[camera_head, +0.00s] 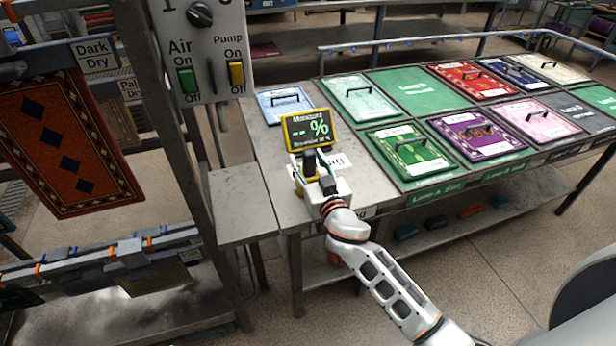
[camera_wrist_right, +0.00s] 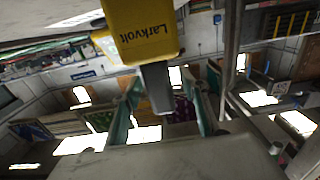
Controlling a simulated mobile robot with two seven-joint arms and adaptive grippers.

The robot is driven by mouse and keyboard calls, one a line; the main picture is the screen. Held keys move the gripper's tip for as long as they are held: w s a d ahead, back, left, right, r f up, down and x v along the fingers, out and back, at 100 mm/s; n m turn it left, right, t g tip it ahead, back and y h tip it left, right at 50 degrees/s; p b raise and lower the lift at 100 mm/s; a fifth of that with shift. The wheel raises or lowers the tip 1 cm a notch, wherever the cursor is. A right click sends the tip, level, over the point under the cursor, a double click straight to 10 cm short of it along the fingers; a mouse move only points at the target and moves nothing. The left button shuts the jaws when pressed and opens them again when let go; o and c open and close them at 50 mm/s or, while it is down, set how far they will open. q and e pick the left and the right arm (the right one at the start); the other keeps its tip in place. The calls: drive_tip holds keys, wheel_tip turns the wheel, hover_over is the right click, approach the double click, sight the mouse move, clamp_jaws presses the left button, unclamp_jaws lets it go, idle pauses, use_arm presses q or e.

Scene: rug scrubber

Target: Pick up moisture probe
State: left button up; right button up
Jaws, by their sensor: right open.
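The moisture probe (camera_head: 309,160) stands on the near left end of the metal table, in front of a yellow-framed moisture display (camera_head: 308,130) reading "-- %". It has a dark upper part and a yellow body, partly hidden behind my gripper. My right gripper (camera_head: 311,163) is at the probe, its fingers apart on either side of the dark part. In the right wrist view, the yellow body marked "Larkvolt" (camera_wrist_right: 142,32) and its grey part (camera_wrist_right: 157,88) show between the open fingers (camera_wrist_right: 163,100). Contact cannot be told. My left gripper is out of view.
Several coloured rug panels with handles, such as a green one (camera_head: 408,150) and a purple one (camera_head: 478,136), lie on the table right of the probe. A switch panel (camera_head: 200,50) stands at the left on a metal post. A lower side shelf (camera_head: 240,205) is bare.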

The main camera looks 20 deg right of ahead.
drive_tip(key=shift+w, duration=0.1)
clamp_jaws()
drive_tip(key=shift+r, duration=0.1)
wheel_tip(320, 180, up, 10)
drive_tip(key=p, duration=0.3)
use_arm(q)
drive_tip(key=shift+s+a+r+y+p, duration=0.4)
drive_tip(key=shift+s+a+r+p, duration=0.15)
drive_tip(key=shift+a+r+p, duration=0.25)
use_arm(e)
wheel_tip(320, 180, up, 10)
